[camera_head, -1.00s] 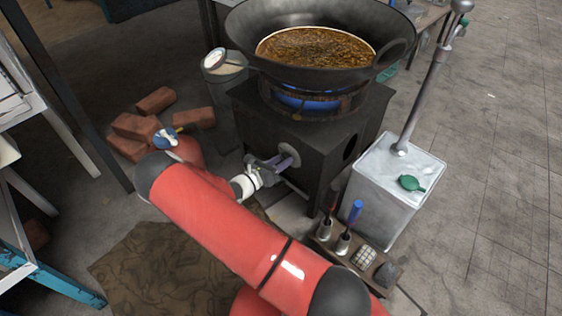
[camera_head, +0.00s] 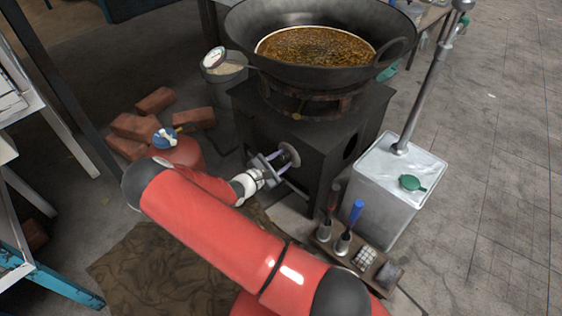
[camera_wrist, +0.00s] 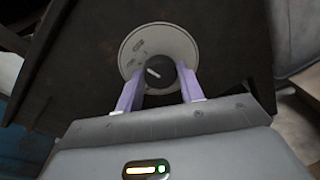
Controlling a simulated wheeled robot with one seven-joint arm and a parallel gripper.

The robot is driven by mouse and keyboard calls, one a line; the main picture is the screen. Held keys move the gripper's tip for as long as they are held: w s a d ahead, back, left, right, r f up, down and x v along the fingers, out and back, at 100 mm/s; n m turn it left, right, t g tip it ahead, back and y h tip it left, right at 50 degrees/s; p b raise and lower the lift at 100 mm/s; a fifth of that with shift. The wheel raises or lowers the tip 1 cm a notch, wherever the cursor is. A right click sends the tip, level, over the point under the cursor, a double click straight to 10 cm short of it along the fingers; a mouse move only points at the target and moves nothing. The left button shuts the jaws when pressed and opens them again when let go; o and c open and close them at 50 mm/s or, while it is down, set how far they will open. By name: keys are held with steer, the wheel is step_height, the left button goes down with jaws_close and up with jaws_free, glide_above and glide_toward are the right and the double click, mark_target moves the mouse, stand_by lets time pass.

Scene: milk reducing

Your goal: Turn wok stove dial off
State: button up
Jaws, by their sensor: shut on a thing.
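The wok stove (camera_head: 315,140) is a dark box stove with a wok (camera_head: 318,40) of brown liquid on top. No blue flame shows under the wok. The dial (camera_wrist: 158,73) is a dark knob with a white mark on a pale round plate (camera_wrist: 133,50), seen in the wrist view. The plate also shows on the stove's front in the head view (camera_head: 290,153). My gripper (camera_wrist: 159,90) is at the dial, with a purple finger on each side, shut on it. My gripper also shows in the head view (camera_head: 275,162). The mark on the dial points up-left.

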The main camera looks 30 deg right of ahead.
steer(key=shift+m, duration=0.9)
steer(key=o, duration=1)
steer(key=shift+a, duration=0.1)
steer(key=v, duration=0.7)
steer(key=shift+s+a, duration=0.25)
steer(key=shift+a, duration=0.05)
steer(key=shift+r, duration=0.15)
